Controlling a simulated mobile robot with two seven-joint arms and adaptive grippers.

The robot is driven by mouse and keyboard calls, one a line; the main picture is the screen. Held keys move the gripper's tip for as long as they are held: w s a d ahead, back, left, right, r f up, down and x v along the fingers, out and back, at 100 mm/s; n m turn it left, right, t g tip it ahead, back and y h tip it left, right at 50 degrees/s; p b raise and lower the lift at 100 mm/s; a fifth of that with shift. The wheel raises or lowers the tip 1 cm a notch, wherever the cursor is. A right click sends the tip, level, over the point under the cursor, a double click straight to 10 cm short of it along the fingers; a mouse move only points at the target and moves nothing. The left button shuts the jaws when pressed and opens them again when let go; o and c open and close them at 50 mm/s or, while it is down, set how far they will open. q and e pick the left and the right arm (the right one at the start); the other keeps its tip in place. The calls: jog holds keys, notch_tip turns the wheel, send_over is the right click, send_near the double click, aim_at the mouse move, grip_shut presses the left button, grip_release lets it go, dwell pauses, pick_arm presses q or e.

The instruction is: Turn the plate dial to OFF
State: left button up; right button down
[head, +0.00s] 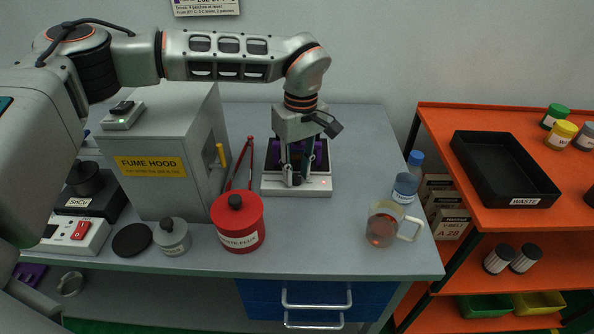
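The plate (317,188) is a light grey box with a dark top, near the middle of the grey bench. A small red light shows on its front. My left gripper (297,178) points straight down over the plate, its fingers reaching down to the front part. Something purple and a dark piece show behind and between the fingers. I cannot tell whether the fingers touch or grip anything. The dial is not clearly visible; the gripper covers that part of the plate. My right gripper is not in view.
Left of the plate stand a red lidded pot (237,225), red tongs (241,160) and the grey fume hood (160,192). To the right are a glass mug (382,227) and a blue-capped bottle (405,187). An orange shelf holds a black waste tray (505,180).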

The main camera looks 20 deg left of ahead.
pick_arm(q)
jog(key=shift+f, duration=0.1)
grip_shut()
